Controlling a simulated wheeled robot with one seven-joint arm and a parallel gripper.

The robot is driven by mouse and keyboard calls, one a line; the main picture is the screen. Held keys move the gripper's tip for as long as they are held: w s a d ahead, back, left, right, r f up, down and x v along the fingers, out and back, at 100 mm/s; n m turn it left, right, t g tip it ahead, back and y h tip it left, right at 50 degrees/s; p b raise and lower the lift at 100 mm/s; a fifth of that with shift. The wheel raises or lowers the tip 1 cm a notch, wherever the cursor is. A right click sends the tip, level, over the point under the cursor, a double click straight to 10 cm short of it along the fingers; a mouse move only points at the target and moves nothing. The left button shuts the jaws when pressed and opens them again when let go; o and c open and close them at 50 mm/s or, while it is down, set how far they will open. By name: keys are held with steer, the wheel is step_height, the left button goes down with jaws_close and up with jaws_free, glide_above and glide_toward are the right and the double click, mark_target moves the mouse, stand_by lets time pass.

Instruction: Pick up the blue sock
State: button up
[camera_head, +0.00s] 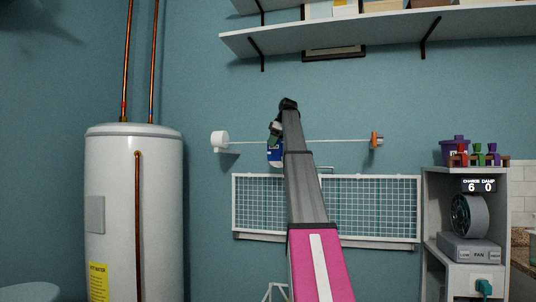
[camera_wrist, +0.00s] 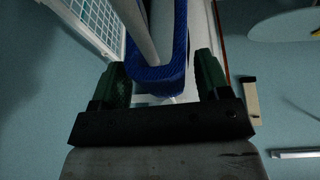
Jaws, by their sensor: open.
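The blue sock (camera_head: 274,156) hangs at the thin white line on the wall, left of my arm, with its upper part hidden by my gripper. My gripper (camera_head: 275,131) is at the line, just above the visible part of the sock. In the wrist view, the sock (camera_wrist: 158,74) is a ribbed blue band between the two green fingers of my gripper (camera_wrist: 161,80). The sock's far end is out of the wrist view.
The line (camera_head: 250,141) runs between a white reel (camera_head: 220,139) and an orange-and-white holder (camera_head: 376,140). A white wire rack (camera_head: 380,238) is below it. A water heater (camera_head: 110,215) stands left, a shelf unit (camera_head: 431,210) right. A wall shelf (camera_head: 350,31) is above.

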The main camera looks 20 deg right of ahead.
steer(key=shift+f, duration=0.2)
steer(key=c, duration=0.9)
steer(key=shift+w+r, duration=0.1)
steer(key=shift+r, duration=0.05)
